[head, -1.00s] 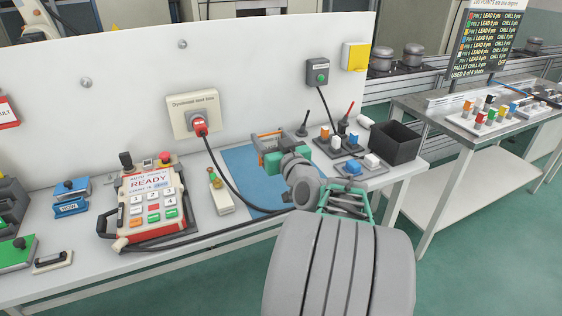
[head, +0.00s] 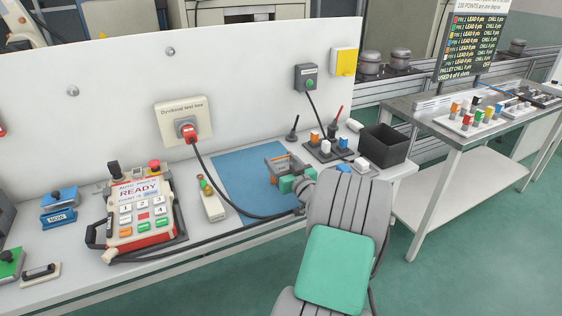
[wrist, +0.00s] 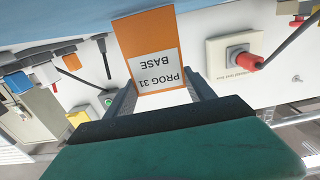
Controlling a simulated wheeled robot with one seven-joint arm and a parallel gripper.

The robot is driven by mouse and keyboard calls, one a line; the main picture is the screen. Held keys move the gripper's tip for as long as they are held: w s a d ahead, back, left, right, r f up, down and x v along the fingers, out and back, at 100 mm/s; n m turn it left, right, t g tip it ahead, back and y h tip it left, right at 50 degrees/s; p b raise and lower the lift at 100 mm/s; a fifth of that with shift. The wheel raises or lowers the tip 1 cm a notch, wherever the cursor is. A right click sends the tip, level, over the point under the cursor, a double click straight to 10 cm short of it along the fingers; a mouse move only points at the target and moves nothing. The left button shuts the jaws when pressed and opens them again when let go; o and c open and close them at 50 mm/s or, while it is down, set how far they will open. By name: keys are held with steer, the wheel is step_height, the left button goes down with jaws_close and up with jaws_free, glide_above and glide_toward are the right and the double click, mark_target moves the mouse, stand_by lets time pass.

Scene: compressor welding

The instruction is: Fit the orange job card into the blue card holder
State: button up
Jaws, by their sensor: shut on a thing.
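My gripper (head: 284,176) is shut on the orange job card (wrist: 148,50), above the right part of the blue mat in the head view. In the wrist view the card is orange with a white panel reading "PROG 31 BASE", upside down, held between the two dark fingers (wrist: 162,92). In the head view the card is small and partly hidden by the gripper. A blue piece with a label (head: 59,213), possibly the blue card holder, stands at the left of the bench, well apart from the gripper. Its slot is too small to make out.
A socket box (head: 183,122) is on the white panel. Blocks on dark plates (head: 328,150) and a black bin (head: 384,147) lie right.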

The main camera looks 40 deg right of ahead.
steer(key=shift+f, duration=0.2)
steer(key=o, duration=1.3)
steer(key=shift+r, duration=0.2)
